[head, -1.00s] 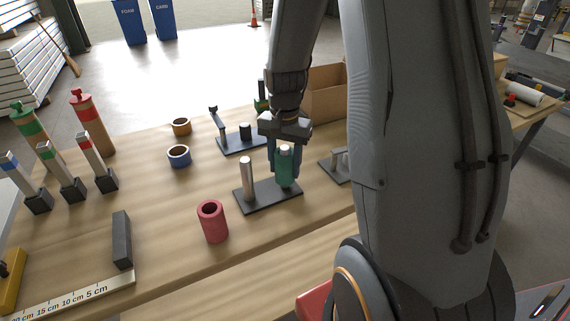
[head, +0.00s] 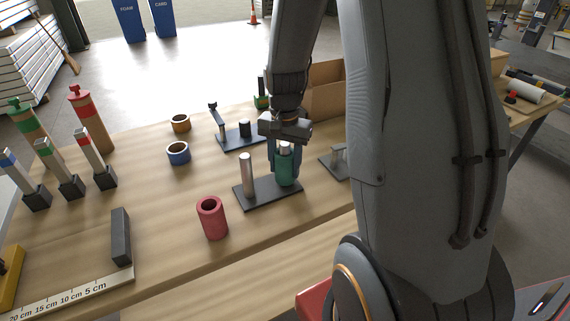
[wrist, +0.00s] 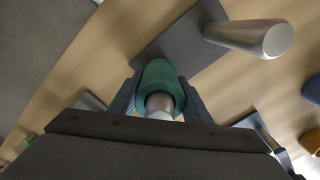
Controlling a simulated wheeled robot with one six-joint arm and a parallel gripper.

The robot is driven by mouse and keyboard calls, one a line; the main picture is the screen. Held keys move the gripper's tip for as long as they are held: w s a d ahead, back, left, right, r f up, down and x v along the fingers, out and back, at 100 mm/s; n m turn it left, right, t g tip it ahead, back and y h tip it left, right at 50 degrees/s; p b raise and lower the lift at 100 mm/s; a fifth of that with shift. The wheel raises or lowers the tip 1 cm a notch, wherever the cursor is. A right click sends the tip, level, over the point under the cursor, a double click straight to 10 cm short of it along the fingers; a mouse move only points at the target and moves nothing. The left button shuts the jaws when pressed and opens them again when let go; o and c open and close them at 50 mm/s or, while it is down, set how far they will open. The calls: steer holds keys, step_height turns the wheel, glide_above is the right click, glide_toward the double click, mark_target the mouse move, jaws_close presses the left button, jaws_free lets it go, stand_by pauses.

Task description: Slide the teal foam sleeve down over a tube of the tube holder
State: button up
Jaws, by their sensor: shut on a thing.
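The teal foam sleeve (head: 286,171) is around the right tube of the tube holder, low near the base plate (head: 262,198). The bright top of that tube (head: 284,148) sticks out above the sleeve. The left metal tube (head: 247,176) stands bare and upright. My gripper (head: 284,160) points down over the right tube, with its fingers on both sides of the sleeve. In the wrist view the sleeve (wrist: 161,84) sits between the two fingers, with the tube end showing inside it and the bare tube (wrist: 255,39) beside it.
A red foam sleeve (head: 212,218) stands left of the holder. Blue (head: 178,154) and orange (head: 181,123) rings lie behind it. A dark stand (head: 240,138), a cardboard box (head: 325,91) and a small metal stand (head: 336,161) are close by.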

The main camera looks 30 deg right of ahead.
mark_target(285, 143)
steer(key=shift+f, duration=0.35)
steer(key=o, duration=1.6)
steer(key=shift+o, duration=0.2)
steer(key=shift+r+p, duration=2.85)
steer(key=shift+r, duration=0.7)
